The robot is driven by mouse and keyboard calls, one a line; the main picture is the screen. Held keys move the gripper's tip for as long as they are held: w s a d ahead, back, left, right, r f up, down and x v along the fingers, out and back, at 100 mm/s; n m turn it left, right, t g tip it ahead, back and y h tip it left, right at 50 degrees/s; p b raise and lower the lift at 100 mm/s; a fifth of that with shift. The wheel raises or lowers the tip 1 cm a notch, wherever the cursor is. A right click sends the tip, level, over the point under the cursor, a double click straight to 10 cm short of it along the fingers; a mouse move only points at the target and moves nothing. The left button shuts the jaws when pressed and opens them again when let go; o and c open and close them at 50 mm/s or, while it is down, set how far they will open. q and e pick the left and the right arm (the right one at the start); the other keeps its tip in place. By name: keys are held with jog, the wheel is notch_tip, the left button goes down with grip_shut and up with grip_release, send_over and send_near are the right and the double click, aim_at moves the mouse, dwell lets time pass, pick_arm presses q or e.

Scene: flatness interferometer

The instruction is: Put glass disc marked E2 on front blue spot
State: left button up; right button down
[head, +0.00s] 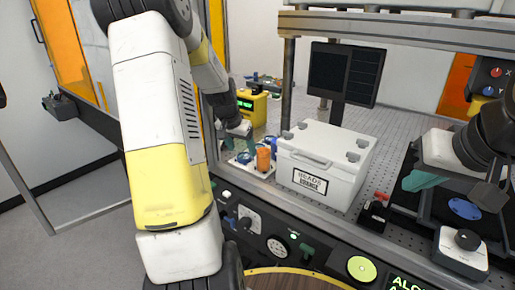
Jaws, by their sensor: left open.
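A round blue spot (465,208) lies on a dark plate at the right. Small round pieces, some with blue, stand in a white tray (238,168) left of the white box; I cannot read any marking, so I cannot tell which disc is E2. My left gripper (245,138) is open and reaches over the back of this tray; its fingertips are small and partly hidden. My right gripper (424,183), with a teal finger, hangs above and left of the blue spot. Whether it is open or shut is unclear.
A white lidded box (325,165) stands mid-bench beside an orange cup (263,160). A dark monitor (345,72) and a yellow device (252,106) stand behind.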

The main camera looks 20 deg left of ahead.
pick_arm(q)
jog(key=v, duration=0.9)
jog(key=s+d+r, duration=0.7)
jog(key=s+d, duration=0.5)
jog(key=s, duration=0.4)
jog(key=s+d+r+n+t+h, duration=0.1)
jog(key=s+d, duration=0.3)
jog(key=s, duration=0.3)
jog(key=shift+s+d+r+t+h, duration=0.15)
jog(key=shift+s+d+t+h, duration=0.15)
jog(key=shift+s+d, duration=0.1)
